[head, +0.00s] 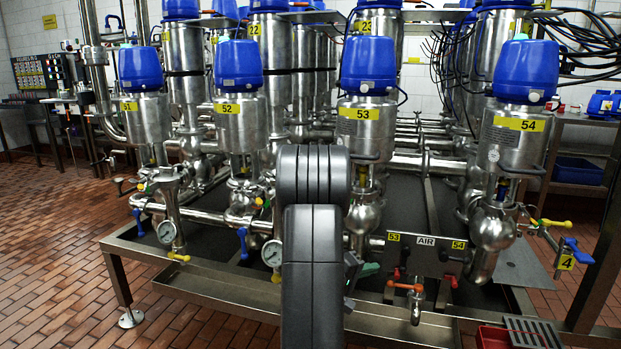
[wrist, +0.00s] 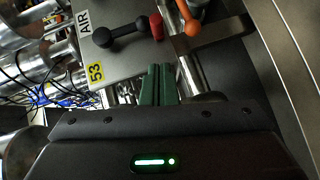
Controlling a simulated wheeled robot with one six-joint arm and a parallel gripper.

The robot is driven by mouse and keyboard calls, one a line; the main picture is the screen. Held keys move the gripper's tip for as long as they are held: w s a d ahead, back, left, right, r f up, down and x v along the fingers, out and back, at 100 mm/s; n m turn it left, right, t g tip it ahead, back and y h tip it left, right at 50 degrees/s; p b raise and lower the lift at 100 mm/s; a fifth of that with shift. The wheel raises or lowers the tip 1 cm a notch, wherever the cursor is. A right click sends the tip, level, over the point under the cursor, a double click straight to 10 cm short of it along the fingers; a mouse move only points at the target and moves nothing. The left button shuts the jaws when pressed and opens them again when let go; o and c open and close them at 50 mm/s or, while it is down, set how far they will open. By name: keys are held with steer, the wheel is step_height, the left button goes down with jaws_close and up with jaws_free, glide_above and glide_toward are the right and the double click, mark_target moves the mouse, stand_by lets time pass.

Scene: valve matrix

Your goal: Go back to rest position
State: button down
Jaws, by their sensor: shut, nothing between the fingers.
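My gripper shows in the wrist view (wrist: 158,72) as two green fingers pressed together with nothing between them. In the head view its green fingers (head: 370,269) show just right of my dark arm, which hides most of the gripper. The fingers are close to the grey AIR panel (head: 425,257), by its label 53 side. In the wrist view the panel (wrist: 125,72) lies just beyond the fingertips, with a black lever (wrist: 121,36) on it. I cannot tell whether the fingers touch anything.
An orange-handled tap (head: 405,287) sits below the panel; its orange handle also shows in the wrist view (wrist: 187,20). Blue-topped steel valves (head: 238,95) and pipes stand behind. A steel tray frame edge (head: 215,285) runs in front. Tiled floor (head: 55,290) is open at left.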

steer(key=p+v, duration=0.3)
steer(key=v, duration=0.6)
steer(key=p+x, duration=0.2)
steer(key=x, duration=0.7)
steer(key=shift+d+f, duration=0.2)
steer(key=shift+d, duration=0.25)
